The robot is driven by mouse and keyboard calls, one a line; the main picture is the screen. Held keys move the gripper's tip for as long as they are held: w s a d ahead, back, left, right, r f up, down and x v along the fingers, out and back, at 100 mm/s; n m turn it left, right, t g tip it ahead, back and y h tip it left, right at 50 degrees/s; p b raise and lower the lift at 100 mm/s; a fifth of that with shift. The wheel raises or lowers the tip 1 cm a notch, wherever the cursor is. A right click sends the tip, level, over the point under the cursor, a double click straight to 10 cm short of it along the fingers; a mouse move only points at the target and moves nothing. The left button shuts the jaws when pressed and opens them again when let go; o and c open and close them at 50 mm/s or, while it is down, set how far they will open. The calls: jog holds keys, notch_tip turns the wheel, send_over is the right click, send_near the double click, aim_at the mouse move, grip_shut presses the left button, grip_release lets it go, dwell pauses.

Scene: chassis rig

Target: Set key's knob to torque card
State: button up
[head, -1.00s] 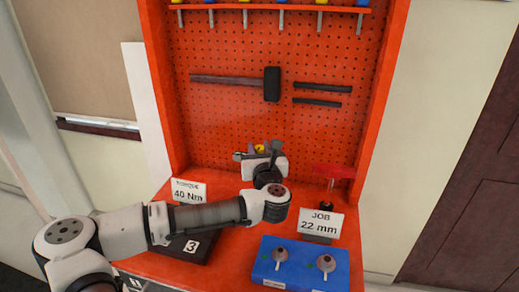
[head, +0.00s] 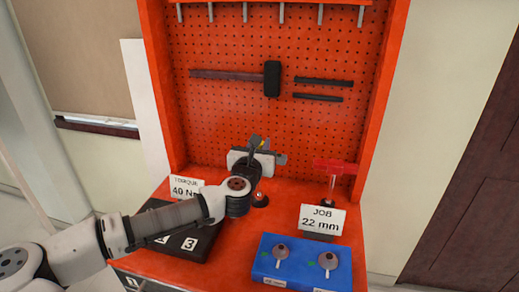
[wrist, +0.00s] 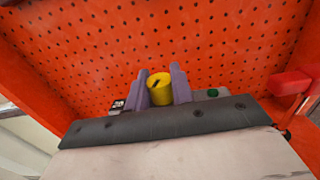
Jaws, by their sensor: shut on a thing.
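In the wrist view a yellow knob (wrist: 160,90) with a dark mark on its face sits between the two grey-purple fingers of my gripper (wrist: 161,88). The fingers press on it from both sides. In the head view my gripper (head: 259,146) is above the back of the bench, before the pegboard, and only a sliver of yellow shows. The key's body is hidden, and the knob's scale cannot be read. The torque card (head: 186,190) stands at the bench's left; it reads 40 Nm, partly covered by my arm.
A job card (head: 322,219) reads 22 mm. A blue holder (head: 300,265) carries two sockets. A black numbered tray (head: 181,243) lies under my arm. A red-topped tool (head: 335,166) stands at the right. A small dark round piece (head: 260,199) sits beside my wrist.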

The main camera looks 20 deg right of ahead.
jog(key=shift+m+g+h+b, duration=0.85)
jog(key=shift+m+g+h, duration=0.85)
jog(key=shift+h, duration=0.3)
jog(key=shift+g, duration=0.3)
jog(key=o, duration=1)
jog(key=b+v, duration=0.1)
jog(key=v, duration=0.6)
jog(key=b+v, duration=0.2)
jog(key=v, duration=0.4)
jog(key=shift+s+a+f, duration=0.2)
jog(key=shift+s+a, duration=0.05)
jog(key=shift+a, duration=0.05)
